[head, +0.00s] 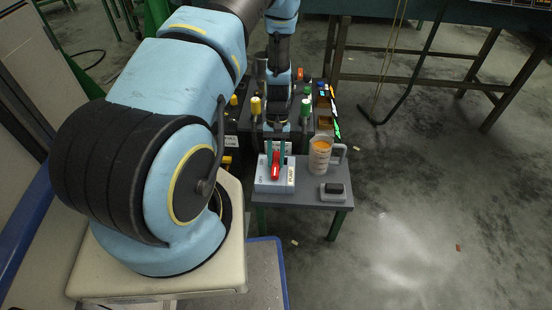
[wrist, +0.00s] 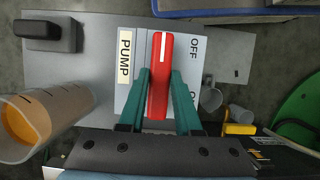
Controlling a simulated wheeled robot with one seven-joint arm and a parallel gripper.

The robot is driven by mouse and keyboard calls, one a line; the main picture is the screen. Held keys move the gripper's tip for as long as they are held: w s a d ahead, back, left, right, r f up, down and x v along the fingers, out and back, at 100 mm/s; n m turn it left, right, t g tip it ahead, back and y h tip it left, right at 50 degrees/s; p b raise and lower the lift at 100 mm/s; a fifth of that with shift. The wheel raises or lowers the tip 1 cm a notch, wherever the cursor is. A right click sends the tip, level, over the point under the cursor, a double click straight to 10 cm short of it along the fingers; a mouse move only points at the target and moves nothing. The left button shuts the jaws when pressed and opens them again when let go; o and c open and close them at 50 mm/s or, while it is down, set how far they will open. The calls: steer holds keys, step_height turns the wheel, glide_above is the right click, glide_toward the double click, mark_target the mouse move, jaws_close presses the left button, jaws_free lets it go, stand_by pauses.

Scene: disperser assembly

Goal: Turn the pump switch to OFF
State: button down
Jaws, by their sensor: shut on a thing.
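The pump switch is a red handle (wrist: 158,80) on a white box (head: 262,185) labelled PUMP (wrist: 125,58). The red handle also shows in the head view (head: 276,168). In the wrist view the OFF label (wrist: 195,48) is at the upper right and the ON label (wrist: 191,95) lower right, partly hidden by a finger. The handle stands nearly vertical there, its white line at the top end, level with OFF. My gripper (wrist: 160,78) has its green fingers on both sides of the handle, shut on it.
The box stands on a small grey table (head: 318,194). A cup with orange contents (head: 320,157) and a dark block on a grey base (head: 333,192) stand to its right. Yellow-topped and other coloured parts (head: 255,106) crowd behind. Open floor lies to the right.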

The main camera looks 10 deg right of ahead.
stand_by(0.3)
steer(key=c, duration=0.6)
jaws_free()
steer(key=v, duration=1)
steer(key=shift+r+p, duration=0.35)
steer(key=shift+r, duration=0.05)
steer(key=shift+w, duration=0.1)
